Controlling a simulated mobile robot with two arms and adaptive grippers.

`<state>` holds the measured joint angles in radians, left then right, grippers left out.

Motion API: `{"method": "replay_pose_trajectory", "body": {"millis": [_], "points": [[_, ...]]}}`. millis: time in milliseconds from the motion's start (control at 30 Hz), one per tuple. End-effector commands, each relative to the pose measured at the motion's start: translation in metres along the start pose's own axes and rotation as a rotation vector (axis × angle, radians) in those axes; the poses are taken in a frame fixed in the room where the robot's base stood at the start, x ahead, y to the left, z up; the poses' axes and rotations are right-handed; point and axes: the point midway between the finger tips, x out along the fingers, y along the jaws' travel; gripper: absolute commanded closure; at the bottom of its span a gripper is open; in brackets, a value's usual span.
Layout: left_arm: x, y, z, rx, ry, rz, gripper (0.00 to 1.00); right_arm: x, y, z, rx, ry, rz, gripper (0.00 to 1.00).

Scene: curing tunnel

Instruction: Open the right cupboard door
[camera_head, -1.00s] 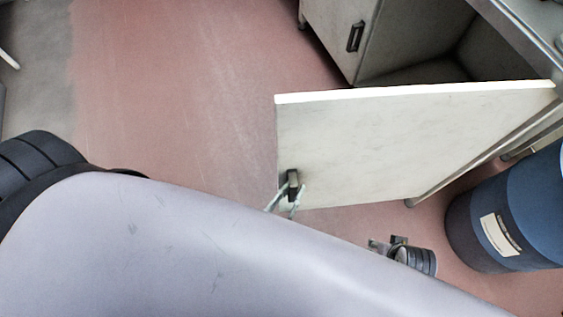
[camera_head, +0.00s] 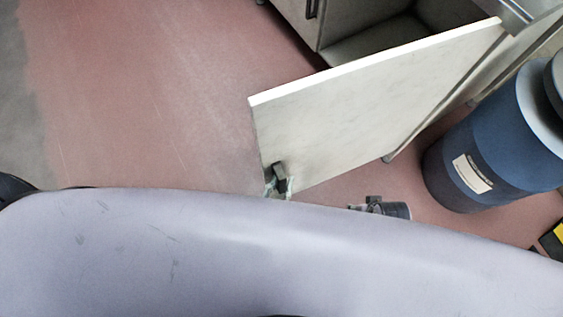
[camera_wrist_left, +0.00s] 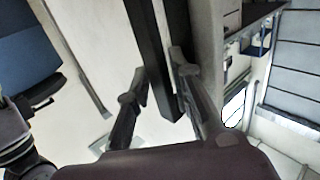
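The right cupboard door (camera_head: 370,105) is a pale panel that stands swung well out from the cupboard. Its dark bar handle (camera_head: 279,171) is near the door's free edge. My left gripper (camera_head: 277,187) is at this handle, partly hidden behind my large pale arm link. In the left wrist view the two fingers (camera_wrist_left: 160,68) lie on either side of the dark handle (camera_wrist_left: 152,35), close against it. Exact contact is hard to see.
The cupboard (camera_head: 345,27) has another door with a dark handle (camera_head: 312,8), which is shut, and an open dark interior beside it. A blue drum (camera_head: 480,150) stands to the right of the open door. Red floor (camera_head: 150,100) is clear on the left.

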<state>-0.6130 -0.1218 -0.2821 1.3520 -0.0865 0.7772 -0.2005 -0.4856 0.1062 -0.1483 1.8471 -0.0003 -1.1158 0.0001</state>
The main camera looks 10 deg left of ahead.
Motion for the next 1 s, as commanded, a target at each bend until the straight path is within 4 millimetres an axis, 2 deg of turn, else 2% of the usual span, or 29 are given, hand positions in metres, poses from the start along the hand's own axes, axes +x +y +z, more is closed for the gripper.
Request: {"method": "replay_pose_trajectory", "body": {"millis": [233,567,733,1000], "points": [[0.000,0.000,0.000,-0.002,0.001,0.000,0.62,0.000,0.000,0.000,0.000,0.000,0.000,0.55],[-0.003,0.000,0.000,-0.003,0.000,0.000,0.62,0.000,0.002,-0.001,0.002,0.000,0.002,0.55],[-0.026,0.001,0.001,-0.003,-0.003,0.000,0.62,0.000,0.001,-0.001,0.001,-0.001,0.001,0.55],[-0.084,0.001,0.001,-0.004,-0.003,0.001,0.62,0.000,0.001,0.000,0.001,-0.001,0.001,0.55]]}}
